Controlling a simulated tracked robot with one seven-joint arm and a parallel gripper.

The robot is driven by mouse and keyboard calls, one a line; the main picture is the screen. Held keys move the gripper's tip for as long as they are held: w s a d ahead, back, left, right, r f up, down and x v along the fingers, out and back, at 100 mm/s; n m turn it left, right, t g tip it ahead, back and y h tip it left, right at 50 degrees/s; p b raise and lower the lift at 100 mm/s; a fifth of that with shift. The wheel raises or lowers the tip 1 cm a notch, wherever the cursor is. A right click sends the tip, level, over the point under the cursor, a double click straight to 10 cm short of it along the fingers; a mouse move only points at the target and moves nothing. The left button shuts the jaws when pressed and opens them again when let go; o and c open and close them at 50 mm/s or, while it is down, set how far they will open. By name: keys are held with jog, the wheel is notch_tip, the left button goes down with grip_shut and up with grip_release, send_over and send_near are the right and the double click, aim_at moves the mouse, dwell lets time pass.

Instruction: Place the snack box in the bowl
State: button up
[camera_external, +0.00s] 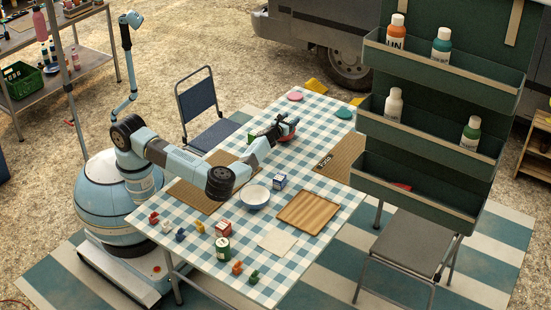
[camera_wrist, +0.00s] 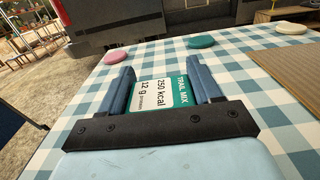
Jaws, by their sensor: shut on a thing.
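The snack box (camera_wrist: 160,96), white and teal with "TRAIL MIX" lettering, is between the fingers of my gripper (camera_wrist: 160,88) in the wrist view. The gripper is shut on it. In the external view my gripper (camera_external: 277,129) is over the far part of the checked table, and the box is too small to make out clearly there. The bowl is not seen in the wrist view.
On the checked table (camera_external: 190,256), a blue-white box (camera_external: 280,181) stands beside the bowl, with a wooden tray (camera_external: 308,211) to its right. A red box (camera_external: 223,229), green can (camera_external: 222,248) and small coloured figures stand nearer. A shelf rack (camera_external: 420,135) rises at right.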

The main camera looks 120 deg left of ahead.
jog(key=shift+f, duration=0.3)
jog(key=o, duration=1.2)
jog(key=shift+r, duration=0.1)
jog(key=shift+r, duration=0.15)
jog(key=shift+d, duration=0.25)
jog(key=d, duration=1.1)
jog(key=shift+d, duration=0.25)
jog(key=shift+r, duration=0.1)
